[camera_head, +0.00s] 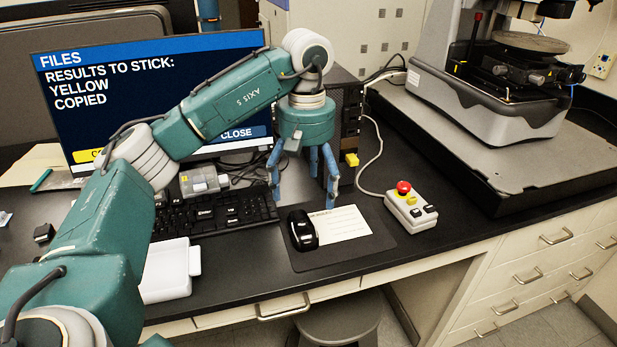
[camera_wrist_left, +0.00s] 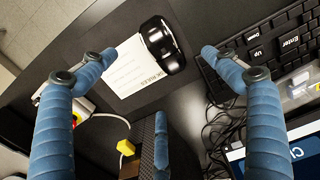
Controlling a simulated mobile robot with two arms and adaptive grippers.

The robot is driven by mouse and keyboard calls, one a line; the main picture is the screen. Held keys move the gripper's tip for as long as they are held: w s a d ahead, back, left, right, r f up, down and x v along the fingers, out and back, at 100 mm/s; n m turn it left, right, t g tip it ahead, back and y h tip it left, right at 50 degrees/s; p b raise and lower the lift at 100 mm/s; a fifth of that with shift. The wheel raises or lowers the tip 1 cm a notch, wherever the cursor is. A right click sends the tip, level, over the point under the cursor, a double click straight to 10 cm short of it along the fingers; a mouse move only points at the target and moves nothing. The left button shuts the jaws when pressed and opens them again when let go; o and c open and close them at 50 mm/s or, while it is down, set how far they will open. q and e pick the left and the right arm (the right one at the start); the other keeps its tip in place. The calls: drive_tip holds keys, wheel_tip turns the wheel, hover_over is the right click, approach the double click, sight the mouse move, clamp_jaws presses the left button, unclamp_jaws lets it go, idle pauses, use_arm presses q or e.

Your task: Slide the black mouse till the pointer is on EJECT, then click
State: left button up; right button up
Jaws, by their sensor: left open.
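The black mouse (camera_head: 302,230) lies on a dark mat (camera_head: 345,252), on the left edge of a sheet of printed paper (camera_head: 340,224). My left gripper (camera_head: 303,198) is open and empty, fingers pointing down, above and just behind the mouse. In the left wrist view the mouse (camera_wrist_left: 161,44) shows beyond and between the spread fingers, apart from them. The monitor (camera_head: 130,120) reads FILES, RESULTS TO STICK: YELLOW COPIED. A blue CLOSE button (camera_head: 237,133) shows at its lower right. My left arm hides part of the screen and most of a yellow button (camera_head: 88,156). I see no pointer or EJECT label.
The keyboard (camera_head: 225,212) is left of the mat, with a white tray (camera_head: 170,272) before it. A control box with a red button (camera_head: 404,188) stands right of the mat. A yellow stick (camera_head: 351,159) sits at the computer tower. The profiler (camera_head: 490,90) fills the back right.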

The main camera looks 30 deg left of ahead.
use_arm(q)
hover_over(309, 221)
drive_tip(key=f, duration=0.4)
drive_tip(key=shift+s+a+f+p, duration=0.15)
drive_tip(key=shift+s+f+p, duration=0.05)
drive_tip(key=shift+s+p, duration=0.1)
drive_tip(key=f, duration=0.4)
drive_tip(key=shift+w+a+p, duration=0.1)
drive_tip(key=shift+w+p, duration=0.1)
drive_tip(key=shift+p, duration=0.15)
drive_tip(key=shift+f, duration=0.8)
drive_tip(key=shift+c, duration=0.2)
drive_tip(key=c, duration=1.3)
drive_tip(key=o, duration=0.5)
drive_tip(key=c, duration=0.9)
drive_tip(key=shift+w+d, duration=1.6)
drive_tip(key=shift+w, duration=0.1)
drive_tip(key=shift+w+d, duration=0.95)
drive_tip(key=shift+w, duration=0.15)
use_arm(e)
drive_tip(key=shift+s+d+r, duration=0.15)
drive_tip(key=shift+s+r, duration=0.2)
drive_tip(key=shift+s, duration=0.15)
drive_tip(key=shift+s+d+r, duration=0.1)
drive_tip(key=shift+s+r, duration=0.2)
drive_tip(key=shift+s, duration=0.2)
